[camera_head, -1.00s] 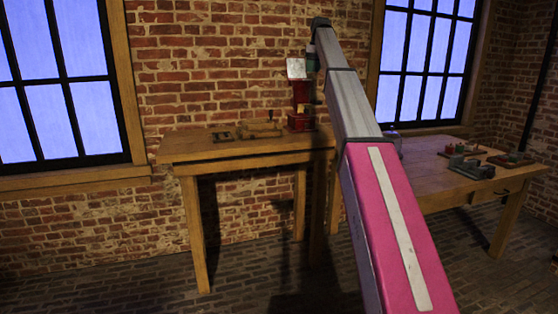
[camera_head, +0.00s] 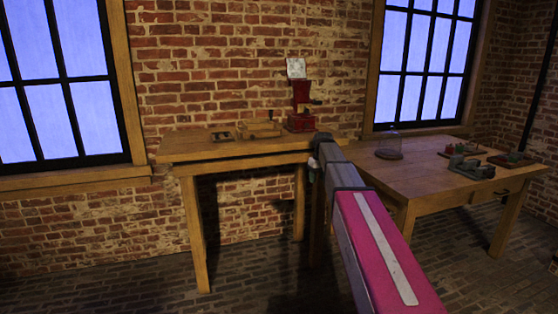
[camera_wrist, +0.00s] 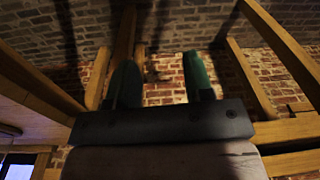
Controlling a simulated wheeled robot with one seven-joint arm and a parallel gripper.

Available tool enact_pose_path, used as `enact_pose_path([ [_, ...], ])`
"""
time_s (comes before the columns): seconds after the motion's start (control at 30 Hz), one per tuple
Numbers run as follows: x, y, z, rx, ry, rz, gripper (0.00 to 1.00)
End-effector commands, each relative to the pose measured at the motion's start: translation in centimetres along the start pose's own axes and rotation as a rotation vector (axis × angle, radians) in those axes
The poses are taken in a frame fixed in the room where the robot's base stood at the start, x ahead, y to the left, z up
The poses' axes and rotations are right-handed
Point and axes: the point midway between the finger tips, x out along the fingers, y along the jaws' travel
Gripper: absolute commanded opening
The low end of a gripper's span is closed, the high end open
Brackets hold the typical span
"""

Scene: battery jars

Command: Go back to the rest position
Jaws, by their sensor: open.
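My gripper shows in the wrist view (camera_wrist: 160,78) with its two dark green fingers spread apart and nothing between them. Beyond the fingers are the brick wall, the brick floor and wooden table legs, so it is low beside the tables. In the head view my pink and grey arm reaches forward and ends near the right end of the left table (camera_head: 235,151). The gripper itself is mostly hidden there behind the arm's end.
On the left table stand a red device (camera_head: 301,105) with a pale plate and a wooden block piece (camera_head: 262,129). The right table (camera_head: 425,170) carries a glass dome (camera_head: 391,143) and several small green and red devices (camera_head: 470,165). Windows flank the brick wall.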

Motion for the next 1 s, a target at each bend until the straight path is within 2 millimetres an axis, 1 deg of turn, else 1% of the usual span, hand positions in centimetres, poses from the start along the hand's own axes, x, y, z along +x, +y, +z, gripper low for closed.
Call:
enact_pose_path([
  [0.03,2.4,-0.9,2.8,0.026,-0.008,0.001,0.47],
  [0.1,5.2,-1.7,5.3,0.064,-0.013,0.004,0.47],
  [0.17,7.4,-2.4,7.5,0.097,-0.017,0.007,0.47],
  [0.2,8.9,-2.9,9.0,0.119,-0.021,0.01,0.47],
  [0.27,10.9,-3.6,11.3,0.152,-0.025,0.014,0.47],
  [0.3,12.2,-4.2,12.9,0.172,-0.028,0.017,0.47],
  [0.37,14.0,-5.0,15.2,0.204,-0.032,0.021,0.47],
  [0.4,15.1,-5.5,16.9,0.225,-0.035,0.024,0.47],
  [0.47,16.7,-6.3,19.3,0.257,-0.038,0.028,0.47],
  [0.5,17.6,-6.9,20.9,0.278,-0.041,0.031,0.47],
  [0.6,19.7,-8.3,24.7,0.326,-0.046,0.038,0.47],
  [0.73,21.6,-9.7,28.7,0.379,-0.052,0.046,0.47],
  [0.8,22.2,-10.2,30.1,0.398,-0.052,0.05,0.47],
  [0.87,22.6,-10.6,30.9,0.41,-0.054,0.051,0.47],
  [1.0,22.9,-10.8,31.6,0.424,-0.052,0.054,0.47],
])
